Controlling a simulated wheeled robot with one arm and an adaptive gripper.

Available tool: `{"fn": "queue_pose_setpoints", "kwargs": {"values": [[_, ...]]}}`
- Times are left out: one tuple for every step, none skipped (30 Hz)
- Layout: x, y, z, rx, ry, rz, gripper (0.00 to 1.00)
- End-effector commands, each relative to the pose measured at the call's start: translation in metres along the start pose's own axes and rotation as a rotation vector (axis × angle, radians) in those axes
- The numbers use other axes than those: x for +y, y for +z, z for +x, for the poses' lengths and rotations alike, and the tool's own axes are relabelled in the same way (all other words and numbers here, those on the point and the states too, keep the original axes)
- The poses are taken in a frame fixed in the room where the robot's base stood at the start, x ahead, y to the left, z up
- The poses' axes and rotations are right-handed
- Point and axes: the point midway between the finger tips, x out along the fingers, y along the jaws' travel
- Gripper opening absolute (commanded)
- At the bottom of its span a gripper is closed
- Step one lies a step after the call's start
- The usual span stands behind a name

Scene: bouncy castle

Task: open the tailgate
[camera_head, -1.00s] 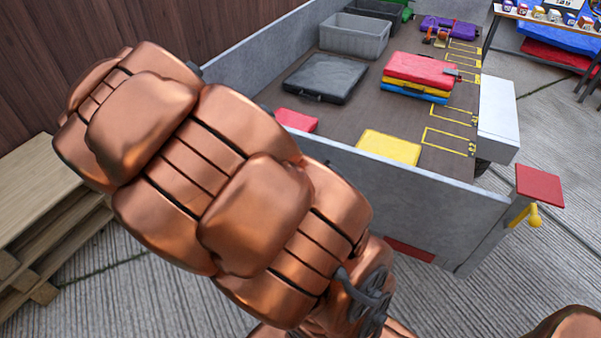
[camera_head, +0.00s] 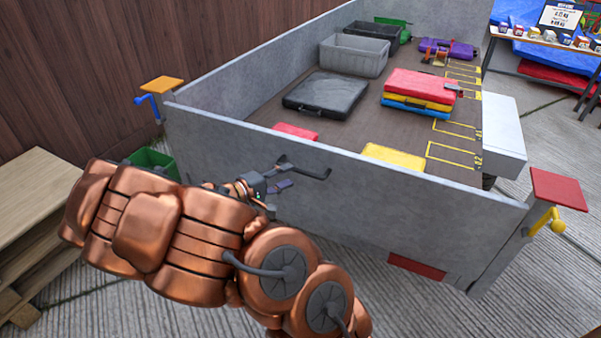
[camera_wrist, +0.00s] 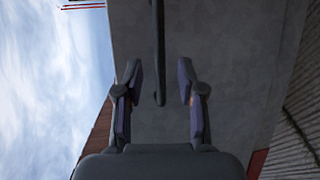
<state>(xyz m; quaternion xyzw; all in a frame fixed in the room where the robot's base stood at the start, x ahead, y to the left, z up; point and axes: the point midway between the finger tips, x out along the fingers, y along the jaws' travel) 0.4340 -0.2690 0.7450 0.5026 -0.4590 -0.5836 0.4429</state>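The tailgate (camera_head: 350,190) is the grey near panel of the trailer, upright between its corner posts; it fills much of the wrist view (camera_wrist: 225,60). A dark bar (camera_head: 312,174), apparently a handle, stands at the tailgate's outer face; it also shows in the wrist view (camera_wrist: 157,40). My gripper (camera_head: 284,173) is open at this bar. In the wrist view its two fingers (camera_wrist: 159,78) are apart, with the bar's end between them and gaps on both sides. A blue latch lever (camera_head: 148,103) is at the left corner and a yellow one (camera_head: 549,222) at the right.
The trailer bed (camera_head: 360,122) holds a black case (camera_head: 325,94), stacked coloured cases (camera_head: 420,88) and a grey crate (camera_head: 354,55). Pallets (camera_head: 35,210) stand at left, with a green bin (camera_head: 152,160) by the left corner. Concrete floor is open at right.

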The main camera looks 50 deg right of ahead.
Motion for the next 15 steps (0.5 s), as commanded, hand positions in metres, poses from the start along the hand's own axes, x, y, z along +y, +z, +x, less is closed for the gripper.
{"fn": "queue_pose_setpoints", "kwargs": {"values": [[0.000, 0.002, 0.008, -0.005, 0.000, -0.002, 0.39], [0.000, 0.002, 0.012, -0.006, 0.000, -0.001, 0.39], [0.000, 0.002, 0.018, -0.005, 0.001, -0.001, 0.39], [0.000, 0.002, 0.022, -0.006, 0.002, -0.001, 0.39], [0.000, 0.002, 0.026, -0.007, 0.001, 0.000, 0.39], [0.000, 0.002, 0.031, -0.007, 0.001, -0.001, 0.39], [0.000, 0.002, 0.034, -0.007, 0.001, -0.002, 0.39], [0.000, 0.002, 0.037, -0.006, 0.001, -0.001, 0.39], [0.000, 0.002, 0.041, -0.006, 0.001, 0.000, 0.39], [0.000, 0.002, 0.044, -0.005, 0.000, 0.000, 0.39], [0.000, 0.002, 0.046, -0.005, 0.000, 0.000, 0.39], [0.000, 0.001, 0.049, -0.004, 0.000, 0.000, 0.39], [0.000, 0.001, 0.051, -0.004, -0.001, -0.001, 0.39], [0.000, 0.001, 0.052, -0.003, -0.001, -0.001, 0.39], [0.000, 0.001, 0.054, -0.003, -0.001, -0.001, 0.39]]}}
